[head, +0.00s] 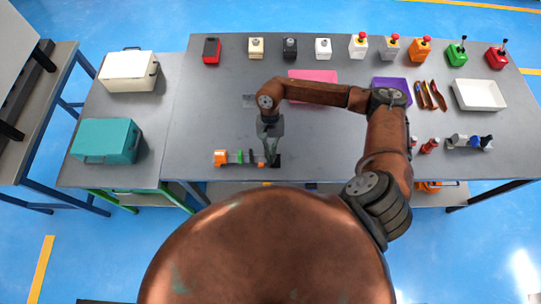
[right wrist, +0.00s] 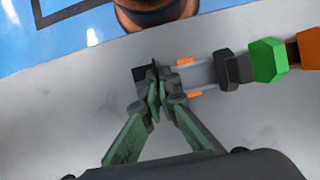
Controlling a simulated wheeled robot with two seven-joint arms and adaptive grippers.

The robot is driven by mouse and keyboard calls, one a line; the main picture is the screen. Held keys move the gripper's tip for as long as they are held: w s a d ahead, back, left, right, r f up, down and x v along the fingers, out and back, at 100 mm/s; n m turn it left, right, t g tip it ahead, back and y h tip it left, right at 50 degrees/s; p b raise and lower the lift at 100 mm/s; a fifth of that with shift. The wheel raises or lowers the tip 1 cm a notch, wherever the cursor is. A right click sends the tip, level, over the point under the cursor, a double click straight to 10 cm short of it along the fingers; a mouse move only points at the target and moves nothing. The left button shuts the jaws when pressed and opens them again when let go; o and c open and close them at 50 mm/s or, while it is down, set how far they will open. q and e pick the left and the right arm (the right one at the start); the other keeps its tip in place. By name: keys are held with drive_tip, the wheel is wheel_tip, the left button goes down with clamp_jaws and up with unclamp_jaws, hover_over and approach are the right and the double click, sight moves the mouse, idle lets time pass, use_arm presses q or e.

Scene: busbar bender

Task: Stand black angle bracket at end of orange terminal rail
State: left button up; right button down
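The terminal rail (head: 230,157) lies near the front edge of the long table, with an orange block at its left end, then green and black blocks. In the right wrist view its grey bar (right wrist: 203,75) carries black, green and orange blocks and small orange pieces by the near end. The black angle bracket (head: 276,161) is at the rail's right end; it also shows in the right wrist view (right wrist: 142,79). My right gripper (right wrist: 159,92) points down there, its fingers closed on the bracket's upright plate. Whether the bracket touches the rail is unclear. My left gripper is out of view.
Pink (head: 312,76) and purple (head: 392,86) trays, a white tray (head: 479,95), pliers-like tools (head: 431,95) and a back row of switch boxes stand on the table. White (head: 128,71) and teal (head: 106,141) cases are on the left table. The grey surface left of the rail is clear.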

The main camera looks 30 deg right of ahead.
drive_tip(key=c, duration=2.4)
unclamp_jaws()
drive_tip(key=shift+f, duration=0.1)
drive_tip(key=shift+r, duration=0.2)
drive_tip(key=b+v, duration=0.1)
drive_tip(key=v, duration=1.1)
